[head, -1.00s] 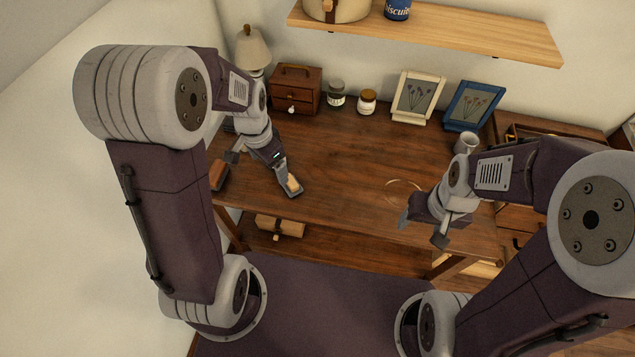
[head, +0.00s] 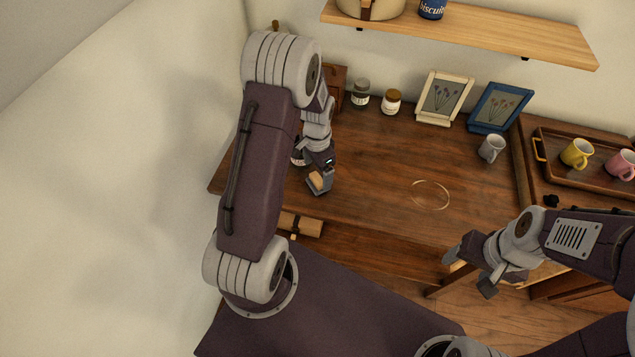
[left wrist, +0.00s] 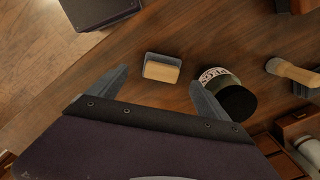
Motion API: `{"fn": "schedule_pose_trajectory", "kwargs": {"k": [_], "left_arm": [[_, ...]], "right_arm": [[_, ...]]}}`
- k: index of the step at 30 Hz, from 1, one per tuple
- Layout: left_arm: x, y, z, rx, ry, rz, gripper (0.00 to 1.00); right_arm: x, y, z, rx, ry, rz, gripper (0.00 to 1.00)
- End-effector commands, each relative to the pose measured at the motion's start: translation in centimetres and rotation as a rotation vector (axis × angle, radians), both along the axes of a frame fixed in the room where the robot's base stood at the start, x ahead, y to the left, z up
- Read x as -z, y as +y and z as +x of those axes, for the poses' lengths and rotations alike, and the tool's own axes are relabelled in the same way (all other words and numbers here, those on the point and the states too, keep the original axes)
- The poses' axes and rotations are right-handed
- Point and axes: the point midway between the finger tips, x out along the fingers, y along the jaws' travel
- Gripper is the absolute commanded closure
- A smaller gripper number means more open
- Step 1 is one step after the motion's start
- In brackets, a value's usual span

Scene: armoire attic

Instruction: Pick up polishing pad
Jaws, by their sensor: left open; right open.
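The polishing pad seems to be a small block with a tan face and a grey back (left wrist: 161,69). In the left wrist view it lies on the wooden table (left wrist: 95,90), between and slightly beyond the fingertips of my open left gripper (left wrist: 160,78), with no visible finger contact. In the head view the tan pad (head: 318,179) shows at the tip of my left gripper (head: 322,174); the fingers partly hide it. My right gripper (head: 470,267) is open and empty, off the table's front right side.
A dark-lidded, labelled jar (left wrist: 236,100) stands close to the right finger, with a brush (left wrist: 292,72) beyond. The table's middle, around a pale ring mark (head: 430,195), is clear.

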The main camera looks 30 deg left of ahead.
Motion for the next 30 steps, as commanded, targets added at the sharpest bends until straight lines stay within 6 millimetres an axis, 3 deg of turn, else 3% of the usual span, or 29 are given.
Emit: {"fn": "schedule_pose_trajectory", "kwargs": {"k": [2, 10, 18, 25, 30], "left_arm": [[0.3, 0.0, 0.0, 0.0, 0.001, 0.0, 0.11], [4.7, 0.3, 0.2, 0.0, 0.003, -0.001, 0.11], [5.2, 0.2, 0.3, 0.0, 0.0, 0.0, 0.11], [5.2, 0.3, 0.3, 0.0, 0.0, 0.0, 0.75], [5.2, 0.3, 0.3, 0.0, 0.0, 0.0, 0.77]], "right_arm": [[0.0, 0.0, 0.0, 0.0, 0.0, 0.0, 0.34], [0.2, 0.0, 0.0, 0.0, 0.0, 0.0, 0.34], [0.2, 0.0, 0.0, 0.0, 0.0, 0.0, 0.34], [0.2, 0.0, 0.0, 0.0, 0.0, 0.0, 0.34], [0.2, 0.0, 0.0, 0.0, 0.0, 0.0, 0.34]]}}
